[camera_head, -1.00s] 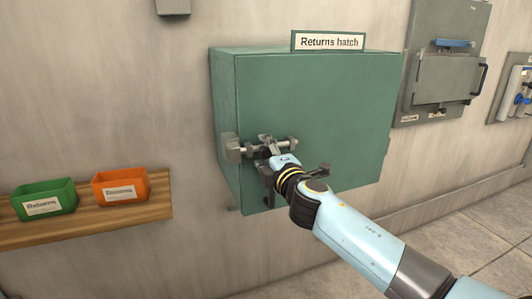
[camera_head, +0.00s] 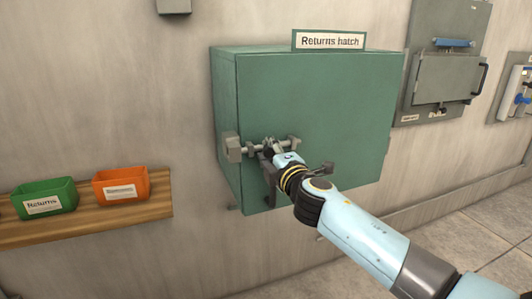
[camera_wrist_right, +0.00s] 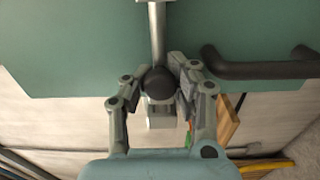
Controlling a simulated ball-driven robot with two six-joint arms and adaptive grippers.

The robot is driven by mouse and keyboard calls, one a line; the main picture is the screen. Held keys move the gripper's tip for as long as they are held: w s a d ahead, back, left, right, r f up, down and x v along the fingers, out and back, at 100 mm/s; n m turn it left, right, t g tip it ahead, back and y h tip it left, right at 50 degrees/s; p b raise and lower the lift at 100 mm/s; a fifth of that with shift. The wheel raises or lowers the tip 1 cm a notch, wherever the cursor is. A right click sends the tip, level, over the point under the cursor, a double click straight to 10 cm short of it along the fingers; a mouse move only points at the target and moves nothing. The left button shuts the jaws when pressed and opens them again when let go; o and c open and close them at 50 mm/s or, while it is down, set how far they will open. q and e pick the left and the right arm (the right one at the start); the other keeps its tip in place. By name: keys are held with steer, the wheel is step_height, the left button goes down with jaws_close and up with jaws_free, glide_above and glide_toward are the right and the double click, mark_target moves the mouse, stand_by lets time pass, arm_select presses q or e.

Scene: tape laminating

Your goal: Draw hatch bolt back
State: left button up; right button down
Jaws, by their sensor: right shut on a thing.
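The returns hatch (camera_head: 330,100) is a teal box on the wall with a label on top. Its metal bolt (camera_head: 293,142) lies across the left part of the door, near a grey keeper block (camera_head: 231,147) at the left edge. My right gripper (camera_head: 270,147) is at the bolt. In the right wrist view, the gripper's fingers (camera_wrist_right: 160,85) are shut around the bolt's dark round knob (camera_wrist_right: 157,82), with the bolt rod (camera_wrist_right: 157,35) running beyond it. The fingers partly hide the bolt in the head view. My left gripper is not in view.
A dark door handle (camera_wrist_right: 262,68) sits beside the right gripper, partly behind my arm in the head view. A green bin (camera_head: 45,196) and an orange bin (camera_head: 121,186) stand on a wooden shelf at left. A grey wall panel (camera_head: 445,75) is at right.

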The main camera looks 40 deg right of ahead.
steer(key=d, duration=0.2)
steer(key=s+d, duration=0.1)
steer(key=shift+d+f+b, duration=0.15)
steer(key=shift+d+b, duration=0.15)
steer(key=shift+d, duration=0.05)
steer(key=shift+a, duration=0.1)
steer(key=c, duration=1)
jaws_free()
steer(key=shift+d, duration=0.2)
steer(key=shift+a, duration=0.1)
steer(key=shift+s, duration=0.15)
glide_toward(281, 146)
steer(key=v, duration=0.4)
steer(key=shift+a, duration=0.25)
